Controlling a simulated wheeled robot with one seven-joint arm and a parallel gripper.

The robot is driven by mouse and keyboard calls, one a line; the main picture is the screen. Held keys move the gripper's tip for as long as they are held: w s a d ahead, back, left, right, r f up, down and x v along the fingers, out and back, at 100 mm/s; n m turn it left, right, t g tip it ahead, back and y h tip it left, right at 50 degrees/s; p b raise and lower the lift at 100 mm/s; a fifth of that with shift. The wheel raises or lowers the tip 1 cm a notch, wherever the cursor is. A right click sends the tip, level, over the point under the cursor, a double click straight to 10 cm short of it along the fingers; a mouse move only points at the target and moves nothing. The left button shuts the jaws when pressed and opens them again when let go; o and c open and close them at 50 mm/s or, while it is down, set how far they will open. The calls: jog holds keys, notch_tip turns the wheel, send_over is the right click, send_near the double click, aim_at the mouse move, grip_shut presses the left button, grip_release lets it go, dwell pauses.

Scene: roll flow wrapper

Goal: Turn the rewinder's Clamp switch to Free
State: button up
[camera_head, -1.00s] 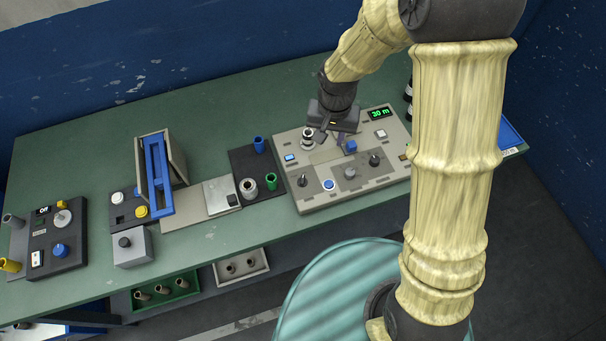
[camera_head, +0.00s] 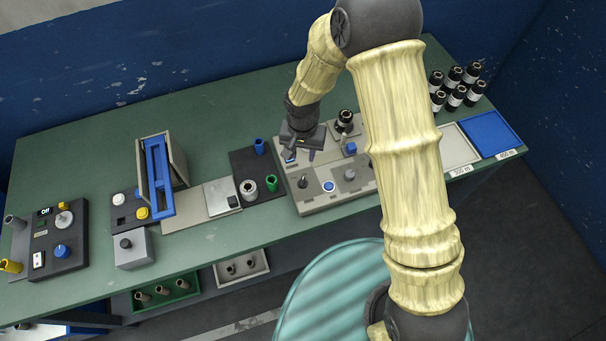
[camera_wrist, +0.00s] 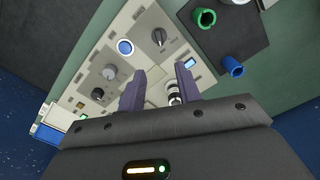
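The rewinder is a beige panel (camera_head: 325,202) on the right part of the bench. It bears a black selector knob (camera_head: 301,183) at its left, which also shows in the wrist view (camera_wrist: 158,37). A second black knob (camera_wrist: 98,94) is at the other end. The labels are too small to read, so I cannot tell which is Clamp. My gripper (camera_head: 301,156) is above the panel's back left, near a small lit blue display (camera_wrist: 190,63). Its fingers (camera_wrist: 160,84) are apart and empty. A white and black spindle (camera_wrist: 173,93) shows between them, partly hidden.
A blue button (camera_head: 329,186) and grey knob (camera_head: 349,174) lie right of the left black knob. A dark tray (camera_head: 263,190) with green and blue cups adjoins on the left. Several black rolls (camera_head: 455,88) stand at the back right. My arm hides the panel's right end.

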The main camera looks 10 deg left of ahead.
aim_at(303, 179)
notch_tip(303, 179, down, 13)
jog(key=p, duration=0.3)
jog(key=shift+s+f, duration=0.1)
jog(key=shift+f, duration=0.1)
grip_shut()
